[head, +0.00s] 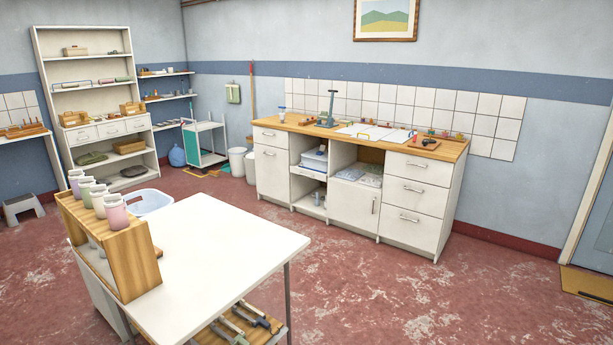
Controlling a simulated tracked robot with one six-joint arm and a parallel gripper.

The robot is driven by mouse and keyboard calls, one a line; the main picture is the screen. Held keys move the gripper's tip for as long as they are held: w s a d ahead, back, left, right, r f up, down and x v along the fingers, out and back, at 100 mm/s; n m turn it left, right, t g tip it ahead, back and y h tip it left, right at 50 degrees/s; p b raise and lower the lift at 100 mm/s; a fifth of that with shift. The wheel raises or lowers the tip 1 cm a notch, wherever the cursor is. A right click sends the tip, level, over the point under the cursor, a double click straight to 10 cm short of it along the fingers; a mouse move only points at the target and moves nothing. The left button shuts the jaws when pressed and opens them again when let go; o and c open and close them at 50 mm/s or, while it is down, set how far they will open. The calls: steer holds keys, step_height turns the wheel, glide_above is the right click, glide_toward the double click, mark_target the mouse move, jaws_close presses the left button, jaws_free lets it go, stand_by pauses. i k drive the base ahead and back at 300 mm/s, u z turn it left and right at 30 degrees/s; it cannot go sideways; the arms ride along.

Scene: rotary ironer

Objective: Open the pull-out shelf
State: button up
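I cannot tell for certain which part is the pull-out shelf. The white cabinet (272,187) with a wooden worktop stands against the back wall. Its middle has open bays; one holds a shelf (308,173) with pale folded items or boxes, and beside it lie more folded items (357,174) above a closed door (352,206). On its right are several closed drawers with bar handles (409,190). On its left are a closed drawer (268,135) and a front below it. My gripper is not in view.
A white table (215,250) with a wooden rack (140,262) of jars fills the front left. A tall shelf unit (95,100), bins (238,161) and a trolley (205,143) stand at the back left. The red floor (420,300) before the cabinet is clear.

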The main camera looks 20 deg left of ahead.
mark_target(313, 174)
steer(key=u, duration=0.75)
steer(key=i, duration=4.9)
